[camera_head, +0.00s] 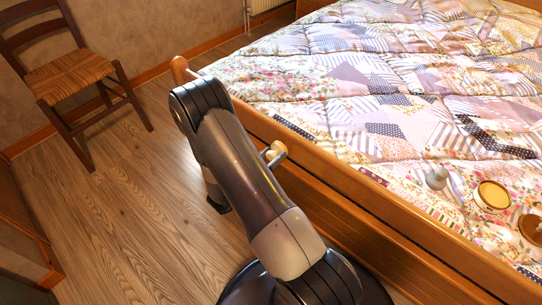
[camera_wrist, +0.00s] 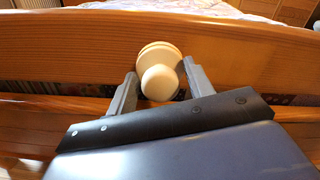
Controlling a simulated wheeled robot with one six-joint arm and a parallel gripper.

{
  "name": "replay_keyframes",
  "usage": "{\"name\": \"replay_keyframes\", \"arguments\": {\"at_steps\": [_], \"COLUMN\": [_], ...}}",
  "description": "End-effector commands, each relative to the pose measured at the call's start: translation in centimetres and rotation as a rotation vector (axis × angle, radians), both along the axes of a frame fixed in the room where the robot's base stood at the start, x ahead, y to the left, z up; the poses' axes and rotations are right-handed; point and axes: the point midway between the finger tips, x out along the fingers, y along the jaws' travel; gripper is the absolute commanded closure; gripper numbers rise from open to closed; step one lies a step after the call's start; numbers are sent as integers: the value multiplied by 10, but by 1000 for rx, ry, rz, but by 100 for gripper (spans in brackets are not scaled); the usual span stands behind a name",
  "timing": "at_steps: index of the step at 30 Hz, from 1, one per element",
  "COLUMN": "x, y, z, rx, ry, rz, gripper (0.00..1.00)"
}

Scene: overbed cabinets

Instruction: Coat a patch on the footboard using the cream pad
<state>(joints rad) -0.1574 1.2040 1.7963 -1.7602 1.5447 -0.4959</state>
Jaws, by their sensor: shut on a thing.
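The cream pad (camera_wrist: 160,56) is a pale disc with a tan layer and a rounded cream knob. My gripper (camera_wrist: 158,82) is shut on it, one dark finger on each side of the knob. The pad's disc faces the wooden footboard (camera_wrist: 60,45); I cannot tell whether it touches. In the head view a pale knobbed shape that looks like the pad (camera_head: 274,152) shows beside my arm at the footboard (camera_head: 350,185). No coated patch can be made out.
On the patchwork quilt (camera_head: 340,85) stand an open tin with yellow contents (camera_head: 492,195), a small grey knobbed object (camera_head: 437,177) and a brown round item (camera_head: 533,228). A wooden chair (camera_head: 70,75) stands back left. The floor (camera_head: 120,210) left of my arm is clear.

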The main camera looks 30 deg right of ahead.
Motion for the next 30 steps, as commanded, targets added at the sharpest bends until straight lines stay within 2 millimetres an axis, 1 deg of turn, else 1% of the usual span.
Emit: {"name": "replay_keyframes", "arguments": {"at_steps": [24,27,30], "x": [5,2,-6], "y": [-14,-15,-18], "z": [0,0,0], "rx": [0,0,-1], "ry": [0,0,3], "rz": [0,-1,-1], "gripper": [69,69,69]}}
